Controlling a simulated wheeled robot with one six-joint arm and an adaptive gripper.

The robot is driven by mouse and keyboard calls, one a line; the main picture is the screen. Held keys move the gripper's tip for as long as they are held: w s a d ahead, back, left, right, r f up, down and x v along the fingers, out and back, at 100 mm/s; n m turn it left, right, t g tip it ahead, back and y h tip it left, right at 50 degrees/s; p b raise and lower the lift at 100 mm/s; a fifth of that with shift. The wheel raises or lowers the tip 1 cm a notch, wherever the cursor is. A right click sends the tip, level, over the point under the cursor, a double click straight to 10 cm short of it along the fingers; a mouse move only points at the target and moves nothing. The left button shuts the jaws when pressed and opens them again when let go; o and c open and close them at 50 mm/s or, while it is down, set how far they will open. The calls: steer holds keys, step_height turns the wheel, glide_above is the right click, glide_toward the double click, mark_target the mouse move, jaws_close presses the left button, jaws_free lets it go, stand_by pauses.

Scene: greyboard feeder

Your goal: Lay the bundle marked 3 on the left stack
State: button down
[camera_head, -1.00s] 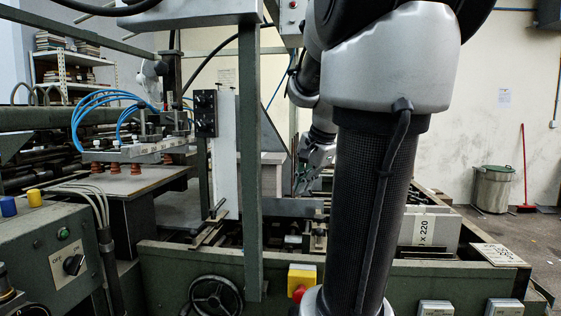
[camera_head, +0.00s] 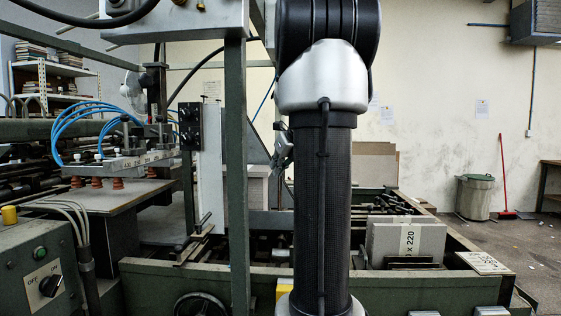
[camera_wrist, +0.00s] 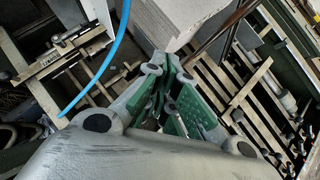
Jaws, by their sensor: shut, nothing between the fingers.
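My gripper (camera_wrist: 165,95) is shut and empty in the wrist view, its green-padded fingers together over the slatted feeder frame. In the head view a small part of my gripper (camera_head: 283,148) shows just left of my arm's dark link. A grey board stack (camera_wrist: 178,18) lies just beyond the fingertips in the wrist view, apart from them. In the head view a grey bundle (camera_head: 385,240) with a white band reading "0 x 220" stands at the right of the feeder. A pale grey block (camera_head: 258,187) and grey boards (camera_head: 375,167) stand behind my arm. I cannot make out any mark 3.
A green post (camera_head: 237,180) and a control box (camera_head: 189,126) stand left of my arm. A suction-cup bar (camera_head: 122,162) with blue hoses is further left. A blue hose (camera_wrist: 110,55) crosses the wrist view. A labelled card (camera_head: 484,262) lies on the feeder's right edge.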

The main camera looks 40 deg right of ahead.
mark_target(260, 171)
steer(key=w+d+f, duration=0.1)
steer(key=w+f, duration=0.2)
steer(key=w, duration=0.4)
steer(key=shift+d, duration=0.15)
steer(key=w, duration=0.4)
steer(key=shift+d, duration=0.4)
